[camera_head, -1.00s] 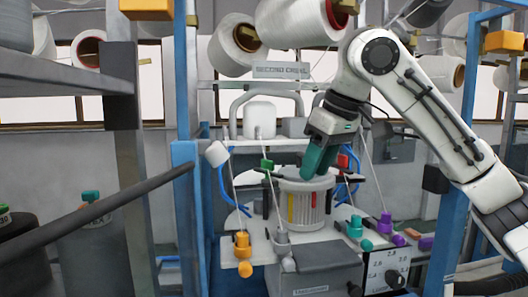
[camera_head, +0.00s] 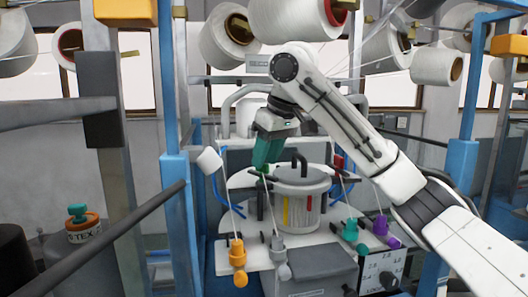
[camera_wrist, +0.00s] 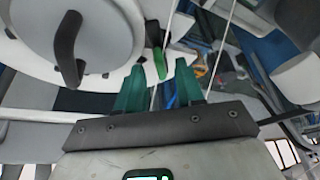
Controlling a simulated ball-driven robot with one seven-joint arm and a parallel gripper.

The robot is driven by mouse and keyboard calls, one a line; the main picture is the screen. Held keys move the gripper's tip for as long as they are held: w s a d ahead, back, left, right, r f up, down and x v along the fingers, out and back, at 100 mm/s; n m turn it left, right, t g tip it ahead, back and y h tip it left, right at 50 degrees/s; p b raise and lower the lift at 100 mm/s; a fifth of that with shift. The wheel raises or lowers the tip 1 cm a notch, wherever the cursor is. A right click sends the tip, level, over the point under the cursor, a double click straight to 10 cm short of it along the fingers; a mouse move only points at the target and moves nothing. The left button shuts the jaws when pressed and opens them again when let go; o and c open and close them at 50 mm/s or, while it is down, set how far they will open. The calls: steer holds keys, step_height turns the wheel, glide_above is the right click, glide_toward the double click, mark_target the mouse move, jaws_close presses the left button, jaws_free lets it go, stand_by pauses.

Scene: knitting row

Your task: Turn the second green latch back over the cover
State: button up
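The grey round cover (camera_head: 302,176) with a dark arched handle sits on top of the drum of the knitting machine. It fills the upper left of the wrist view (camera_wrist: 95,35). A green latch (camera_wrist: 160,60) lies at the cover's edge in the wrist view, beside a dark bar. My gripper (camera_head: 264,167), with teal fingers, is over the left edge of the cover. In the wrist view my gripper (camera_wrist: 160,78) has its fingers apart, with the latch just beyond and between the tips. Contact cannot be told. In the head view the fingers mostly hide the latch.
Thin white yarns run down past the cover near my fingers. A red block (camera_head: 338,161) stands behind the cover at right. Orange (camera_head: 238,254), grey (camera_head: 278,245), green (camera_head: 350,230) and purple (camera_head: 381,226) yarn guides stand around the drum. Blue posts (camera_head: 181,205) flank the machine.

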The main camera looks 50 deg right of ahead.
steer(key=shift+w+f, duration=0.45)
steer(key=shift+f, duration=0.15)
jaws_close()
